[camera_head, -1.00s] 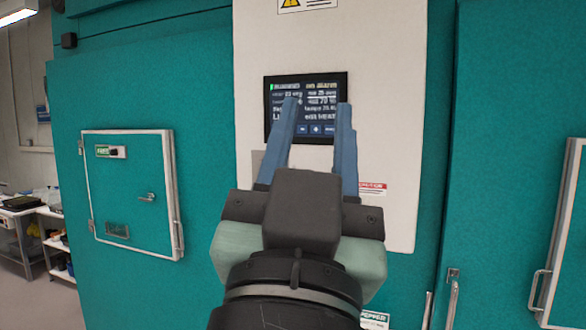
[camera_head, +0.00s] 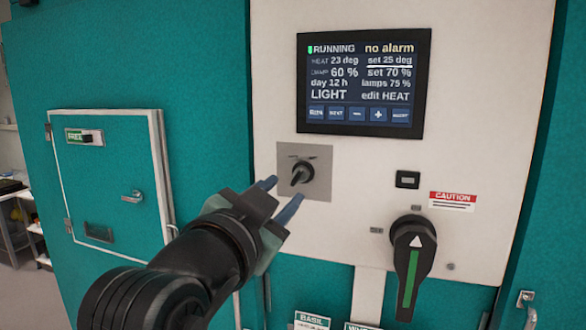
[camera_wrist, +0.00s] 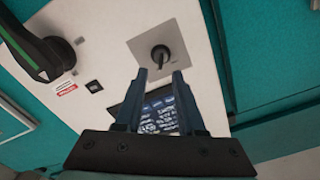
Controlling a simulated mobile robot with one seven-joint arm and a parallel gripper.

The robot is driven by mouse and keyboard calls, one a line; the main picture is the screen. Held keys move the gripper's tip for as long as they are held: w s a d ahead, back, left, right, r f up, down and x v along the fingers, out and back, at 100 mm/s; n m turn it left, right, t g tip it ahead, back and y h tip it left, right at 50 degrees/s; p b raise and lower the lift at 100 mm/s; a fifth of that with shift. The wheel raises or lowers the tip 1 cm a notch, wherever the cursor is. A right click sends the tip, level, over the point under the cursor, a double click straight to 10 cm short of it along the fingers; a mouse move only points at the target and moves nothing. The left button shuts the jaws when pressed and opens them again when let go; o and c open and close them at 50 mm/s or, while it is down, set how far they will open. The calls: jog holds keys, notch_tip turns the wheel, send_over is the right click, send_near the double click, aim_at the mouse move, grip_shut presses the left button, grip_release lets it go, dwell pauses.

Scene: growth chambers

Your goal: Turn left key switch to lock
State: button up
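The key switch (camera_head: 301,176) is a small black key-like knob on a square grey plate (camera_head: 318,188), below the left end of the display. In the head view the knob is tilted; its plate markings are too small to read. The wrist view also shows the switch (camera_wrist: 161,56), just beyond the fingertips. My gripper (camera_head: 279,196) reaches in from the lower left, its two blue fingers spread apart and empty. In the wrist view the open gripper (camera_wrist: 159,74) points toward the knob, which does not appear to be between the fingers.
A display (camera_head: 361,85) reads RUNNING and no alarm. A large black rotary handle (camera_head: 399,262) with a green stripe sticks out at lower right, under a CAUTION label (camera_head: 452,202). A small teal door (camera_head: 112,190) with a FREE indicator (camera_head: 85,137) is at left.

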aim_at(293, 182)
jog(key=p+x, duration=0.2)
jog(key=x, duration=0.4)
jog(key=shift+a, duration=0.1)
grip_shut()
